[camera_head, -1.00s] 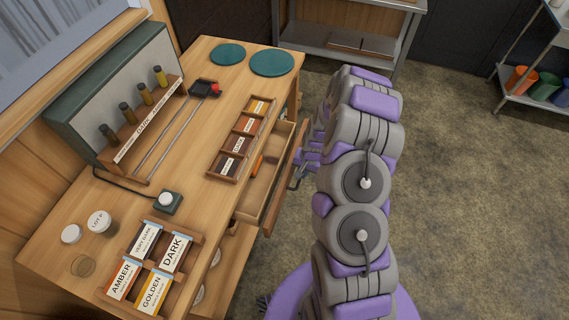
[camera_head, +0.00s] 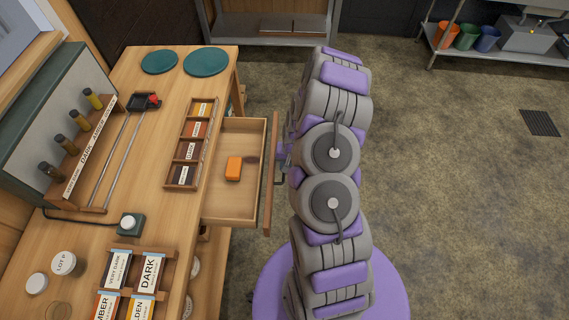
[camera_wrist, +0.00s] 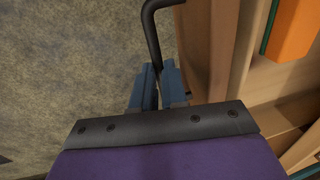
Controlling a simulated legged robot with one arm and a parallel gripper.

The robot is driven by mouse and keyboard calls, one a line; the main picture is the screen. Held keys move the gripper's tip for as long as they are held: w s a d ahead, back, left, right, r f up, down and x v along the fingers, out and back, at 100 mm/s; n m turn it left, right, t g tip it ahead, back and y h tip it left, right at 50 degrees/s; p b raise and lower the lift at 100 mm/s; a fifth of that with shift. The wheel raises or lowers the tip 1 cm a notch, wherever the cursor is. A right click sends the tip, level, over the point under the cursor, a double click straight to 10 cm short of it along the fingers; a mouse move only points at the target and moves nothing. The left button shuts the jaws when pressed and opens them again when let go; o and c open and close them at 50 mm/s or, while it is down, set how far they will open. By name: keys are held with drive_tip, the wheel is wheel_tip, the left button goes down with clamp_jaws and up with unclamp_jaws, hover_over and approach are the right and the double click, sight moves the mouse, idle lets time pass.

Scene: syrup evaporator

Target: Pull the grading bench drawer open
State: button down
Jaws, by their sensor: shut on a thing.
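The grading bench (camera_head: 150,190) stands on the left in the head view. Its drawer (camera_head: 225,205) is pulled well out on the right side, and an orange block (camera_head: 233,168) lies inside. The drawer's dark handle (camera_head: 279,165) is on its front panel. In the wrist view the dark bar handle (camera_wrist: 152,30) runs down between the blue-grey fingers of my gripper (camera_wrist: 158,88), which is shut on it. The drawer front (camera_wrist: 205,50) is just right of the fingers. In the head view my arm mostly hides my gripper.
Label cards, a compartment tray (camera_head: 190,145), green discs (camera_head: 206,62) and jars stand on the bench top. A metal shelf (camera_head: 270,25) is behind, and a rack with coloured buckets (camera_head: 465,36) at the back right.

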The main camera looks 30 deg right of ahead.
drive_tip(key=c, duration=1.2)
unclamp_jaws()
drive_tip(key=shift+s+a, duration=0.1)
drive_tip(key=shift+o, duration=0.2)
drive_tip(key=shift+r, duration=0.25)
wheel_tip(320, 180, up, 16)
drive_tip(key=s+d+p, duration=0.1)
drive_tip(key=d, duration=0.1)
drive_tip(key=shift+s+d+r, duration=0.2)
drive_tip(key=shift+s+d, duration=0.15)
